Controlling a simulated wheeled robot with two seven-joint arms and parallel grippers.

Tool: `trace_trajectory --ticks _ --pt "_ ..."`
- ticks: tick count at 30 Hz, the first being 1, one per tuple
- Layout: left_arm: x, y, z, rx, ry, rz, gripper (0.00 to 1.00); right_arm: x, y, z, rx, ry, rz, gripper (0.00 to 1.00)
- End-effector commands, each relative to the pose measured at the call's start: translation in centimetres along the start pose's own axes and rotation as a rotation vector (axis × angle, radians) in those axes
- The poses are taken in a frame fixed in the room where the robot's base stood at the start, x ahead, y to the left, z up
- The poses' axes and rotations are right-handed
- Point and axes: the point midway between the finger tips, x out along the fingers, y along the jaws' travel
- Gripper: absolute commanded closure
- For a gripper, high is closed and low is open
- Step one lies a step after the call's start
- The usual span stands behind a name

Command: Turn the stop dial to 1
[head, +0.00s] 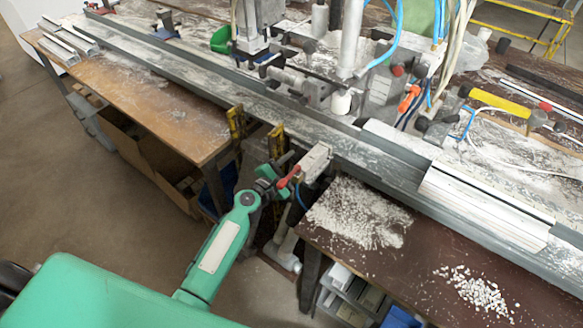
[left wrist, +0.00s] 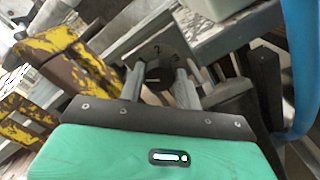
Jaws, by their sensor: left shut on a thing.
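The stop dial (left wrist: 153,76) is a dark round knob on a grey plate in the left wrist view. Digits that look like 2 and 3 show on the plate above and to the right of it; a 1 is not readable. My left gripper (left wrist: 160,88) has one finger on each side of the knob and is shut on it. In the head view my left gripper (head: 284,165) is at the front edge of the bench, beside a pale block (head: 316,158), and the dial is hidden there. The knob's pointer direction is unclear. My right gripper is out of view.
Yellow worn clamp parts (head: 236,122) stand left of my gripper. A red-handled lever (head: 290,177) is close by it. A long grey profile rail (head: 200,82) runs behind. White chips (head: 357,215) lie on the brown table to the right. Open floor is at the left.

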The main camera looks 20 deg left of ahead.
Motion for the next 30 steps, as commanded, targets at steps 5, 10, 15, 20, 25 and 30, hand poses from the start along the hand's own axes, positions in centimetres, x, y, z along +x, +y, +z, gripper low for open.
trace_trajectory --ticks 5,10,15,20,25,30 --pt "0.0 -0.3 -0.2 0.158 -0.001 0.0 0.89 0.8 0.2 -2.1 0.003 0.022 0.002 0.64" --pt "0.0 -0.2 -0.2 0.284 0.0 -0.001 0.89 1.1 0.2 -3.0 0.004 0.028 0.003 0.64" --pt "0.0 -0.3 -0.1 0.374 -0.001 -0.002 0.89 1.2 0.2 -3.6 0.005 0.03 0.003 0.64" --pt "0.0 -0.2 -0.1 0.429 0.0 -0.002 0.89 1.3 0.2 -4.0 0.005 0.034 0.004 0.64" --pt "0.0 -0.2 -0.1 0.456 0.0 -0.002 0.89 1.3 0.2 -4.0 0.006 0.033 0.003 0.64" --pt "0.0 -0.2 -0.1 0.463 0.0 -0.002 0.89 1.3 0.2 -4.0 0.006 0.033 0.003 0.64"
